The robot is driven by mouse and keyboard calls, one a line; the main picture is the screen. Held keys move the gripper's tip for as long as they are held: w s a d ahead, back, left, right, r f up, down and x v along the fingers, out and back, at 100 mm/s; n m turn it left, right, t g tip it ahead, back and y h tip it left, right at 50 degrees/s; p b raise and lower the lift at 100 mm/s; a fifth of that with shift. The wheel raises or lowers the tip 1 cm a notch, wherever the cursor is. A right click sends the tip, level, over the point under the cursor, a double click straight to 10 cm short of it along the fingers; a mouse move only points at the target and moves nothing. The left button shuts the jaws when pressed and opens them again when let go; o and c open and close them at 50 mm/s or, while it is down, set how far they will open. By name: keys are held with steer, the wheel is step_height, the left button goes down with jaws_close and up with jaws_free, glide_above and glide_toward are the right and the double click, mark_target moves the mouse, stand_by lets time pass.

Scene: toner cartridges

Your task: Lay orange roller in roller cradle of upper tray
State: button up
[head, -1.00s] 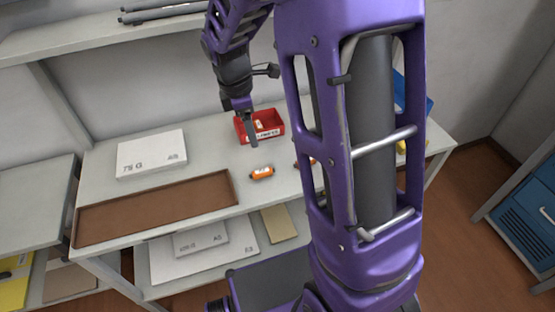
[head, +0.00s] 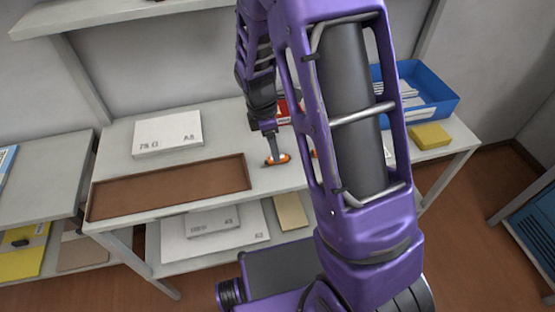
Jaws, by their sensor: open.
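A small orange cylinder with a dark end and a pale label (head: 284,158), which looks like the orange roller, lies on the grey worktop. My gripper (head: 271,158) points down right at it, with its fingers open. I cannot tell whether they touch it or straddle it. A second orange piece (head: 314,154) shows only as a sliver beside my arm. A shallow brown tray (head: 170,187) lies on the worktop to the left and looks empty. I cannot make out a roller cradle in it; my arm hides part of the worktop.
A red bin (head: 283,112) stands behind my gripper, mostly hidden. A white box (head: 167,134) sits behind the brown tray. A blue bin (head: 432,107) and a yellow block (head: 430,136) are at the right. Flat boxes (head: 215,238) lie on the lower shelf.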

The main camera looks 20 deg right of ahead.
steer(key=f, duration=0.2)
steer(key=d+f, duration=0.1)
steer(key=f, duration=0.2)
steer(key=shift+w, duration=0.2)
jaws_close()
